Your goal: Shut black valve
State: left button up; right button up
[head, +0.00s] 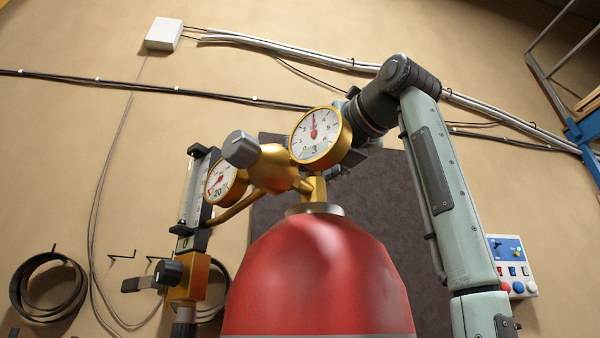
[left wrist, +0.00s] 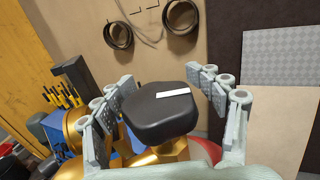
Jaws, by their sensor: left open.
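In the left wrist view, a black valve knob (left wrist: 160,115) with a white stripe sits on a gold body (left wrist: 165,150). My left gripper (left wrist: 161,82) is open, with its fingers on either side of the knob. A gap shows on the right side; I cannot tell whether the left finger touches. The red cylinder (head: 315,280) stands below the gold regulator (head: 275,170). My right gripper is not identifiable.
A grey knob (head: 240,149) and a second gauge (head: 222,184) are on the regulator. A flowmeter (head: 192,190) with another black knob (head: 167,272) stands to the left. Black coils (head: 48,287) hang on the wall, and a control box (head: 512,265) is at right.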

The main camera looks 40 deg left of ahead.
pick_arm(q)
jog(key=v, duration=1.2)
jog(key=x, duration=0.8)
jog(key=r+p+x, duration=0.1)
jog(key=x, duration=0.3)
pick_arm(e)
jog(key=shift+g, duration=0.3)
jog(key=s+f, duration=0.2)
jog(key=f, duration=0.1)
jog(key=d+f, duration=0.1)
jog(key=shift+s+f, duration=0.3)
jog(key=shift+s, duration=0.1)
pick_arm(q)
jog(key=c, duration=1.3)
pick_arm(e)
jog(key=shift+w+r, duration=0.1)
